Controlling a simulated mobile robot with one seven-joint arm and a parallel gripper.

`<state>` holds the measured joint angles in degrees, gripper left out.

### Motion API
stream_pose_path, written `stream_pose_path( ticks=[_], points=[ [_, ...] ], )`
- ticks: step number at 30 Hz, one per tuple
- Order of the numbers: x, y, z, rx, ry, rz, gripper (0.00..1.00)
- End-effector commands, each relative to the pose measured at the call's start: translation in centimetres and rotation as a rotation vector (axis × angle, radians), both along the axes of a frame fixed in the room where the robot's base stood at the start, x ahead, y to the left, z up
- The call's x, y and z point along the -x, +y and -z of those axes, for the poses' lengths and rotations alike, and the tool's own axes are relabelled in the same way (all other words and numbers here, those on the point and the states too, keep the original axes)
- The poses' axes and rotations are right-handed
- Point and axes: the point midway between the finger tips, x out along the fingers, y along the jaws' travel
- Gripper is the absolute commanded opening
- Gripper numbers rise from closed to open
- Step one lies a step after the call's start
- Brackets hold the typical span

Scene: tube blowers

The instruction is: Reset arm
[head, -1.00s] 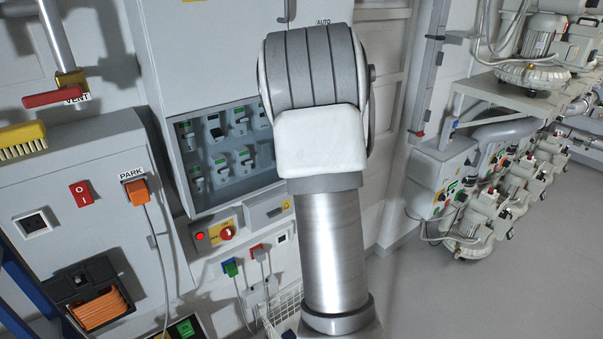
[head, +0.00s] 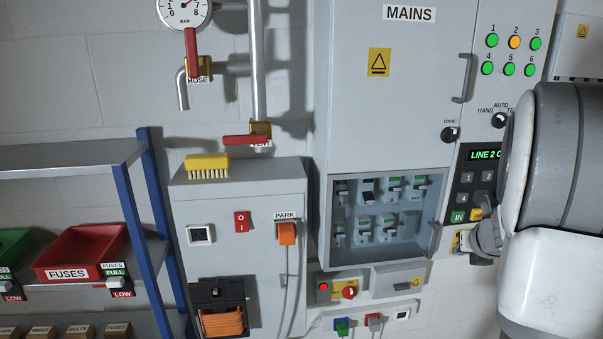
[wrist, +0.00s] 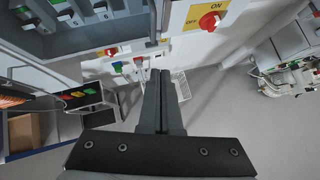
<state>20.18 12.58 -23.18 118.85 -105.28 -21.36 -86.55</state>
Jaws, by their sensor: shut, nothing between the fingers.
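My gripper (wrist: 160,74) shows in the wrist view, its two dark fingers pressed together with nothing between them. Its tips point away from the wrist, into open space in front of the wall fittings. In the head view my arm fills the right edge, a white and grey joint hiding part of the control panel (head: 465,195). I cannot make out the gripper for certain in the head view.
A MAINS cabinet (head: 390,110) stands left of my arm, with a breaker recess (head: 350,272) below. A PARK box (head: 262,220) with an orange plug (head: 287,233) and a blue-framed shelf (head: 155,190) are further left. A red ON/OFF switch (wrist: 210,21) is near in the wrist view.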

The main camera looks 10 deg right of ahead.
Motion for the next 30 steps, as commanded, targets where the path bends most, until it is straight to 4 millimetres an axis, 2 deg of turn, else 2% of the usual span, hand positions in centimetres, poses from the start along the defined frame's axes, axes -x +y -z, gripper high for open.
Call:
stream_pose_path(
  ticks=[4,7,10,14,17,22,27,30],
  points=[
    [-0.7,1.2,-2.9,-0.091,-0.130,0.167,0.00],
    [-0.7,2.6,-5.8,-0.229,-0.272,0.371,0.00],
    [0.3,4.2,-8.1,-0.408,-0.407,0.593,0.00],
    [2.6,6.9,-9.6,-0.666,-0.539,0.871,0.00],
    [5.0,9.5,-9.8,-0.877,-0.601,1.083,0.00],
    [9.6,15.0,-8.5,-1.228,-0.620,1.447,0.00],
    [14.9,21.7,-6.1,-1.515,-0.522,1.818,0.00],
    [17.7,25.4,-4.8,-1.619,-0.433,2.009,0.00]
  ],
)
